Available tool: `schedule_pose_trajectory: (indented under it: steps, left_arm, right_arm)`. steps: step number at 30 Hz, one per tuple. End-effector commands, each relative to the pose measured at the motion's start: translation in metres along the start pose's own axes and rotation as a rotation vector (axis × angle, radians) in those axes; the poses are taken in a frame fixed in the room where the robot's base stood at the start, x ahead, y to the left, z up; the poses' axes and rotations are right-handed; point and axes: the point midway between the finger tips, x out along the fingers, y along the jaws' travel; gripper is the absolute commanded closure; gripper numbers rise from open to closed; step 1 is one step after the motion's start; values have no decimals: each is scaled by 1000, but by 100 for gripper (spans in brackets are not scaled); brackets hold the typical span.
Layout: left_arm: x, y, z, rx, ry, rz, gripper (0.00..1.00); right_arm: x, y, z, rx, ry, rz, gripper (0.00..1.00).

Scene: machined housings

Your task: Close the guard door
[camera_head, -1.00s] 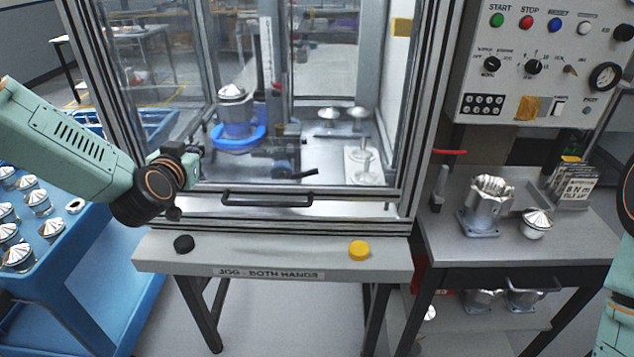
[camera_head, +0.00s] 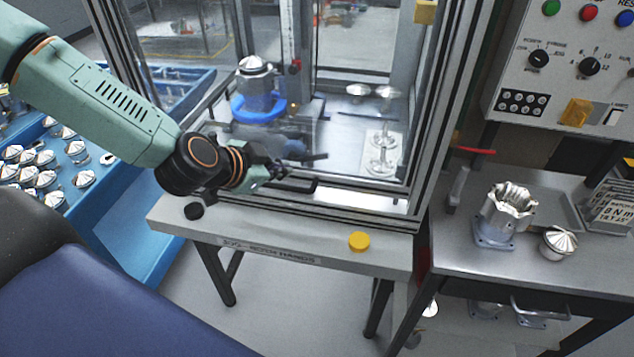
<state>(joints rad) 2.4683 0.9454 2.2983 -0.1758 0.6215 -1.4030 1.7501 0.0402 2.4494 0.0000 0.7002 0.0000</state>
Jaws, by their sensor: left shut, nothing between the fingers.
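The guard door is a clear panel in a metal frame on the front of the machine cell (camera_head: 440,110). Its black bar handle (camera_head: 303,185) sits low, just above the sill. I cannot tell whether the door's bottom edge meets the sill. My left gripper (camera_head: 280,172) is shut and empty, in front of the door at the left end of the handle, partly covering it. I cannot tell whether it touches the handle. My right gripper is out of view.
Below the door is a jog ledge with a black button (camera_head: 194,211) and a yellow button (camera_head: 359,241). A control panel (camera_head: 560,75) and a side bench with a housing (camera_head: 495,215) stand at right. A blue cart (camera_head: 130,215) with several domed parts is at left.

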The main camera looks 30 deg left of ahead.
Motion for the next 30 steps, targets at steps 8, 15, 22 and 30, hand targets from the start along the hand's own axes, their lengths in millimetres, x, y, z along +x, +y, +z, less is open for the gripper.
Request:
schedule_pose_trajectory:
  steps: [8, 15, 22, 30]
  left_arm:
    - [-4, 15, 5, 152, -2, 74, 100]
    - [6, 14, 8, 180, -4, 71, 100]
    - [29, 17, 9, 184, -6, 72, 100]
    - [60, 20, 8, 187, -6, 73, 100]
  right_arm:
    - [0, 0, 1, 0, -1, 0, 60]
    - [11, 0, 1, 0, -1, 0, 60]
    - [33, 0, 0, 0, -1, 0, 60]
    - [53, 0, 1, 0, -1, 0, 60]
